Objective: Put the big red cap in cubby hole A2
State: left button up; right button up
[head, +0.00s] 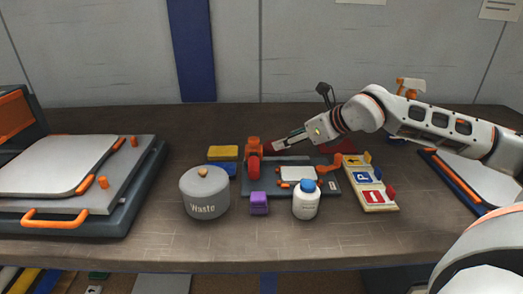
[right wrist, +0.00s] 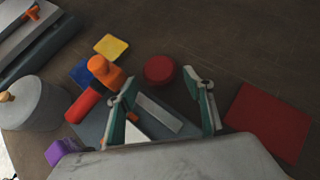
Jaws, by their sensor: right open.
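The big red cap (right wrist: 159,70) lies flat on the table in the right wrist view, just beyond and between my right gripper's fingertips. In the head view a small patch of red (head: 279,147) shows at the fingertips; the gripper hides most of what is there. My right gripper (head: 286,143) is open with nothing between its fingers, and comes in from the right over the back of the work area. My left gripper is not in view. No cubby hole marked A2 can be made out.
A grey waste pot (head: 205,194), purple block (head: 259,203), white bottle (head: 306,202) and sign tray (head: 370,186) stand in front. A red square (right wrist: 268,121) lies to the right. Bare table lies behind.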

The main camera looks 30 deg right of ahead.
jog(key=x, duration=0.7)
jog(key=shift+w+a+f+b, duration=0.15)
jog(key=shift+b, duration=0.2)
jog(key=c, duration=0.5)
